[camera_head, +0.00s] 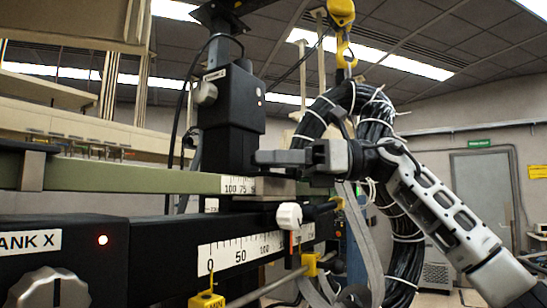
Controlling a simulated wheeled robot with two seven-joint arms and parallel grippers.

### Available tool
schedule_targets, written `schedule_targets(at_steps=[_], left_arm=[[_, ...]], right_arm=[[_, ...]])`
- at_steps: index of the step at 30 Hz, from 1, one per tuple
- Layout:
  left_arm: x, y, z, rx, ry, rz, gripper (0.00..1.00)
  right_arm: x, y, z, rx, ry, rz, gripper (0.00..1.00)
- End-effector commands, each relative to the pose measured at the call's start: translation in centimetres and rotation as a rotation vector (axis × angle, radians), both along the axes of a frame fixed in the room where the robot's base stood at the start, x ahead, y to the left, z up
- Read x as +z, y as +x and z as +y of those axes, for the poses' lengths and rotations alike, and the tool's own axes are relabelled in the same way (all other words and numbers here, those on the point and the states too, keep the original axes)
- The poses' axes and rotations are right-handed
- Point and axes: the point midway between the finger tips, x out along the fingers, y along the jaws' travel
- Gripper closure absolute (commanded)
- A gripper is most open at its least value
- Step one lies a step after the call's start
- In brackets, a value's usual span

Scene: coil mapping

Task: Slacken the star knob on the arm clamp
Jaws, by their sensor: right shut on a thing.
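My right gripper (268,158) reaches in from the right at the arm clamp (270,188), low beside the tall black block (230,120). Its fingers are shut, seen side-on, just above the clamp's grey plate on the green arm (120,178). The star knob is hidden at the fingers, so its shape and turn cannot be made out. My left gripper is not in view.
A white knob (289,216) sits on the black rail below, above a white scale (240,252). A thick black cable coil (385,180) hangs from a yellow hook (343,50) close behind my right arm. A control box (60,262) stands at lower left.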

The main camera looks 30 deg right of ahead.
Motion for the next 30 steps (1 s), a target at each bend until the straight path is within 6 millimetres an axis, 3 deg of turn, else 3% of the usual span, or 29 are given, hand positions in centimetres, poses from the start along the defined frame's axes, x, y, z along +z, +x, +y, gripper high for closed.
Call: schedule_targets(at_steps=[2, 3, 5, 6, 17, 23, 30], left_arm=[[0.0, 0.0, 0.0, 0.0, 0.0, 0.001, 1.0], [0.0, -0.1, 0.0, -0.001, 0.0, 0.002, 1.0], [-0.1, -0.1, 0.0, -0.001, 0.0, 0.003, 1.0], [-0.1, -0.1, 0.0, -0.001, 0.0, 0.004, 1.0], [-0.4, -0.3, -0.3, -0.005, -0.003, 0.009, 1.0], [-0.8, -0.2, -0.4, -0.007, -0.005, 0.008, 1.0], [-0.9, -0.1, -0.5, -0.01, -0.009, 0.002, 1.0]], right_arm=[[0.1, 0.0, 0.0, -0.001, 0.001, -0.004, 0.85], [0.1, 0.0, 0.0, -0.001, 0.001, -0.004, 0.59], [0.1, 0.0, 0.0, -0.001, 0.0, -0.002, 0.43], [0.1, 0.0, 0.0, -0.001, 0.0, -0.002, 0.4], [0.0, -0.2, -0.6, -0.003, 0.002, -0.001, 0.4], [-0.1, -1.5, -3.9, -0.005, 0.003, 0.0, 0.4], [0.0, -3.7, -9.4, -0.005, 0.004, -0.001, 0.4]])
